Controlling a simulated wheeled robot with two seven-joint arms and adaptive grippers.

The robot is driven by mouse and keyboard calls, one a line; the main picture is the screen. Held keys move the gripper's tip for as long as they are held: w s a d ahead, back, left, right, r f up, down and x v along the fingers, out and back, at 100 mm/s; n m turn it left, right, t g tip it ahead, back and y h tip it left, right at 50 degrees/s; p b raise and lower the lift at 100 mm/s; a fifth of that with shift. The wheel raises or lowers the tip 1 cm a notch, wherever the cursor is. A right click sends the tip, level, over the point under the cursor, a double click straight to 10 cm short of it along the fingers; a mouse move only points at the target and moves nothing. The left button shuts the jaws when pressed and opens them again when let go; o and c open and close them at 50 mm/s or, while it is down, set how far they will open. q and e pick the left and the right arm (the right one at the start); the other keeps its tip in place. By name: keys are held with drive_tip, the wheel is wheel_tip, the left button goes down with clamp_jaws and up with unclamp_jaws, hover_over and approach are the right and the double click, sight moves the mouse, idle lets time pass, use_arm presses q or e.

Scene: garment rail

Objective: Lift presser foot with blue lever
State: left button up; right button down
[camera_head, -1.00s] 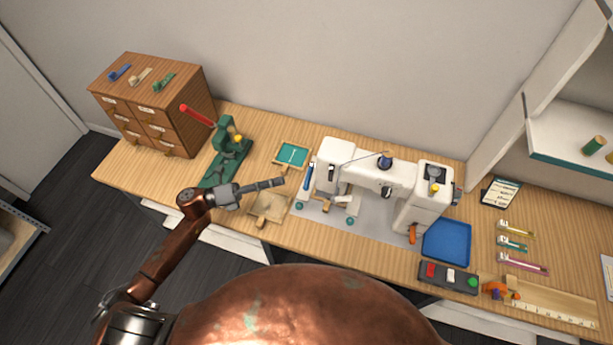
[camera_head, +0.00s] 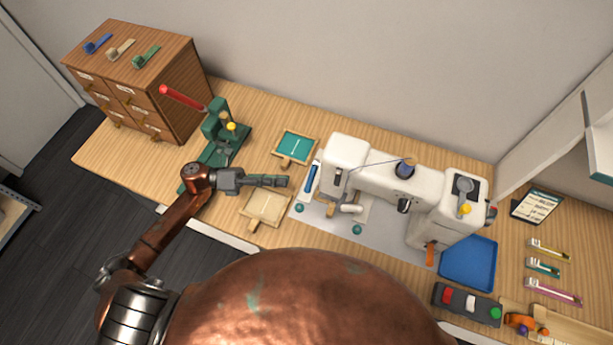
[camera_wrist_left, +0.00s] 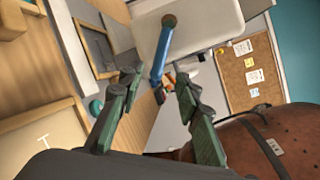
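The white sewing machine (camera_head: 385,183) stands on a pale mat in the middle of the table. Its blue lever (camera_head: 311,179) is at the machine's left end; it also shows in the left wrist view (camera_wrist_left: 160,52). The presser foot is too small to make out clearly under the machine's left head. My left gripper (camera_head: 285,182) is just left of the blue lever, pointing at it, with a small gap. In the left wrist view its two fingers (camera_wrist_left: 156,80) are apart, with the lever beyond and between the tips. My right gripper is out of view.
A green press with a red handle (camera_head: 182,97) stands behind my left arm. A teal-topped tray (camera_head: 280,160) and a tan tray (camera_head: 246,211) lie near the gripper. A blue tray (camera_head: 470,282) and a button box (camera_head: 440,302) are to the machine's right.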

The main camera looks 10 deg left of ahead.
sight(314, 177)
use_arm(q)
drive_tip(key=w+d, duration=0.1)
drive_tip(key=d, duration=0.7)
drive_tip(key=shift+p, duration=0.4)
drive_tip(key=shift+w+a, duration=0.1)
clamp_jaws()
